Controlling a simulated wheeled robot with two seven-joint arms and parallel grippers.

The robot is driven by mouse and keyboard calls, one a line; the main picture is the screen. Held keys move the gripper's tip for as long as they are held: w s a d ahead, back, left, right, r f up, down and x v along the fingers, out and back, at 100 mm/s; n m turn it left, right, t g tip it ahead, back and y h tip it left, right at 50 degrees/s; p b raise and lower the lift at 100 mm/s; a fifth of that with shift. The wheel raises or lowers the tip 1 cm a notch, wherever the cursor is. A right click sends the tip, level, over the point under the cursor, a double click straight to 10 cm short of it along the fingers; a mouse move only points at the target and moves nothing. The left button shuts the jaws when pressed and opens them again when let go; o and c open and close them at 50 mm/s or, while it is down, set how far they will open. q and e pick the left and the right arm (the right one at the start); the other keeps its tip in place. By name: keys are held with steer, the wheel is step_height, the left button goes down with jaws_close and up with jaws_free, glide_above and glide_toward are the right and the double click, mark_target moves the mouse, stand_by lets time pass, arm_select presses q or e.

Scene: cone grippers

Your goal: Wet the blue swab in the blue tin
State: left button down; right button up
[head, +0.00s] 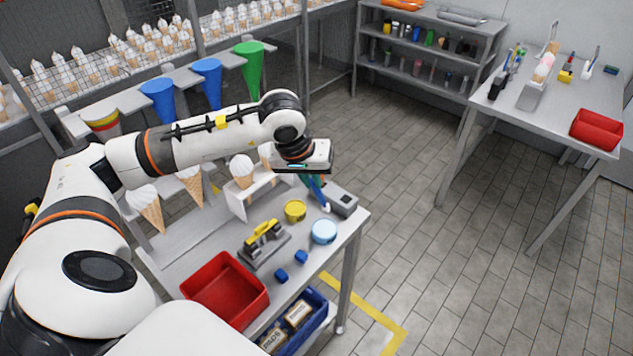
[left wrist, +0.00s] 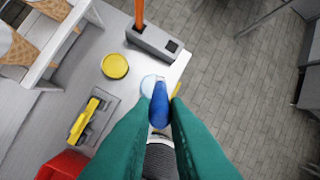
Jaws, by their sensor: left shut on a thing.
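My left gripper (head: 315,184), with green fingers, is shut on the blue swab (left wrist: 159,104). In the head view the swab (head: 324,203) points down, slightly tilted, with a pale tip at its lower end. The tip is above the table, a little behind the blue tin (head: 324,233), and looks apart from it. The light blue tin stands near the table's right edge. In the left wrist view the tin (left wrist: 147,86) is partly hidden behind the swab. My right gripper is not in view.
A yellow tin (head: 295,211) stands left of the blue tin. A grey holder block (head: 343,201) is behind it; an orange rod (left wrist: 138,14) stands in that block.

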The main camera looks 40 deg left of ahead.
mark_target(320, 196)
arm_select(q)
steer(key=shift+s+f+b, duration=0.25)
steer(key=shift+f+b, duration=0.05)
steer(key=shift+f, duration=0.45)
steer(key=shift+w+f+b, duration=0.15)
steer(key=shift+f+b, duration=0.65)
steer(key=shift+f, duration=1.3)
steer(key=shift+f+b, duration=0.4)
steer(key=shift+f+b, duration=0.1)
steer(key=shift+b, duration=0.35)
stand_by(0.5)
